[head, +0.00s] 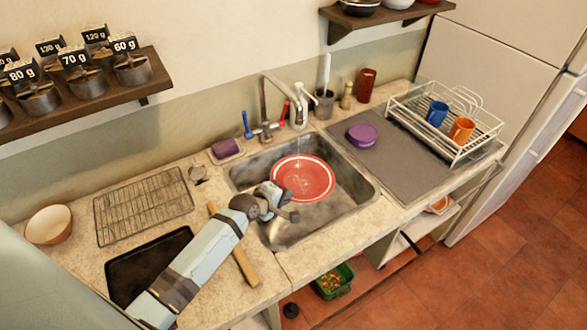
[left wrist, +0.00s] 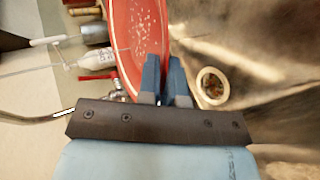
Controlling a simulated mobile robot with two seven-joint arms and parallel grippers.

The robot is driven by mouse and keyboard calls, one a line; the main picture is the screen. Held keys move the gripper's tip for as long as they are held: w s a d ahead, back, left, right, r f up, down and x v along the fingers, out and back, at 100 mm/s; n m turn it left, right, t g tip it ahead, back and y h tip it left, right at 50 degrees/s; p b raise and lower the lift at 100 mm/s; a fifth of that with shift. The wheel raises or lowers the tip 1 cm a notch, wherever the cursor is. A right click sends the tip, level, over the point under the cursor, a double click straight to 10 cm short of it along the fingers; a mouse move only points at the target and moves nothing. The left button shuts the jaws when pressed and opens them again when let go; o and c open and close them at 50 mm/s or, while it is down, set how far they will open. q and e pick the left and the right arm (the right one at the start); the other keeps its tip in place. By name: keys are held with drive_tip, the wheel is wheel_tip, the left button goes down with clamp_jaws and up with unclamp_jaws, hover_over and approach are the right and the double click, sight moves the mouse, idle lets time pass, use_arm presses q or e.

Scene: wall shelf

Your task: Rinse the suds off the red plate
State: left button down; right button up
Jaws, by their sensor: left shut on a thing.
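The red plate (head: 303,180) is held tilted inside the metal sink (head: 352,187), with a pale ring and white specks of suds on its face. My left gripper (head: 276,193) is shut on the plate's near-left rim. In the left wrist view, the gripper's blue fingers (left wrist: 166,82) close on the edge of the plate (left wrist: 135,30), and white specks show on its red face. The tap (head: 265,108) stands behind the sink. A thin pale line that looks like water drops toward the plate. My right gripper is not in view.
A purple sponge (head: 226,148) lies behind the sink's left corner. A purple round thing (head: 362,136) sits on the grey mat (head: 400,165), near the white dish rack (head: 450,120) with blue and orange mugs. A wire rack (head: 142,205) and dark tray (head: 150,265) lie left.

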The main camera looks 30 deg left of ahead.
use_arm(q)
drive_tip(key=s+d+p, duration=0.2)
drive_tip(key=d, duration=0.1)
drive_tip(key=shift+s, duration=0.2)
idle(0.7)
drive_tip(key=shift+r, duration=0.1)
idle(0.5)
drive_tip(key=s+d+r, duration=0.3)
drive_tip(key=d+r, duration=0.1)
idle(0.5)
